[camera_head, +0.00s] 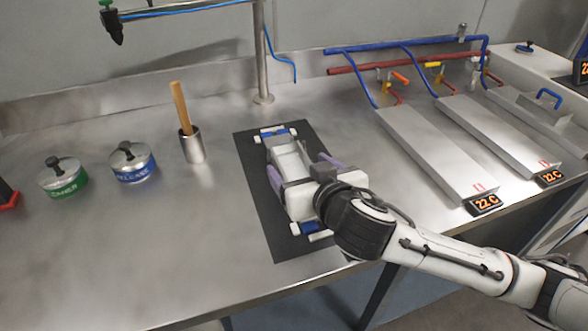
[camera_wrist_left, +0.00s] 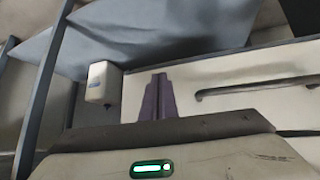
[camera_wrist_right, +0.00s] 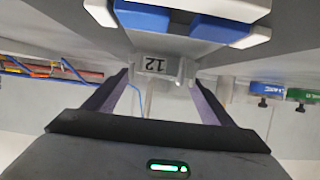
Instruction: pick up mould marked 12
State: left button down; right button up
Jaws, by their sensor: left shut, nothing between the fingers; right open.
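The mould marked 12 is a pale metal block (camera_head: 290,158) lying lengthwise on the dark mat (camera_head: 262,215). Its number plate shows upside down in the right wrist view (camera_wrist_right: 157,65). Blue and white pieces (camera_head: 275,133) show at its far and near ends. My right gripper (camera_head: 302,174) is open, its purple fingers at either side of the mould. Whether they touch it I cannot tell, and my gripper body hides part of the near end. My left gripper (camera_wrist_left: 158,97) is shut and empty, away from the bench; the head view does not show it.
Left of the mat stand a metal cup with a wooden handle (camera_head: 192,145), a blue-labelled tin (camera_head: 133,162) and a green-labelled tin (camera_head: 63,177). A post (camera_head: 262,60) rises behind the mat. Long metal plates (camera_head: 437,150) with pipes lie right. The front left bench is clear.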

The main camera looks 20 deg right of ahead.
jog(key=shift+x, duration=1.1)
jog(key=c, duration=1.1)
jog(key=shift+r, duration=0.15)
jog(key=shift+c, duration=0.8)
